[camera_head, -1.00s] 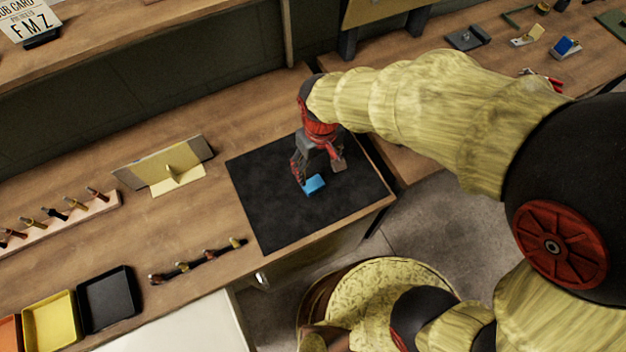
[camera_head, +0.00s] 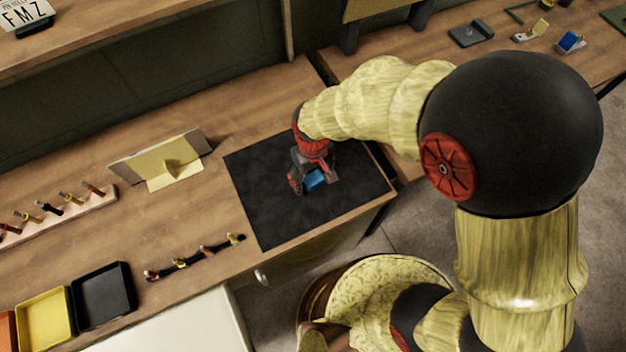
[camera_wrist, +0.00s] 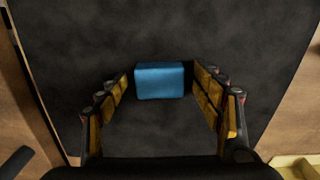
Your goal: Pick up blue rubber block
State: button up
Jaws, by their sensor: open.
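The blue rubber block (camera_head: 315,180) lies on a black mat (camera_head: 270,215) on the wooden bench. My gripper (camera_head: 313,183) is low over the mat with a finger on each side of the block. The head view partly hides the block behind the gripper.
A gold angled bracket (camera_head: 165,165) stands left of the mat. A dark strip with small clamps (camera_head: 195,257) lies at the bench front. Black (camera_head: 103,297) and yellow (camera_head: 45,322) trays stand at lower left. The mat around the block is clear.

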jog(key=shift+c, duration=0.5)
jog(key=c, duration=1.1)
jog(key=shift+c, duration=0.3)
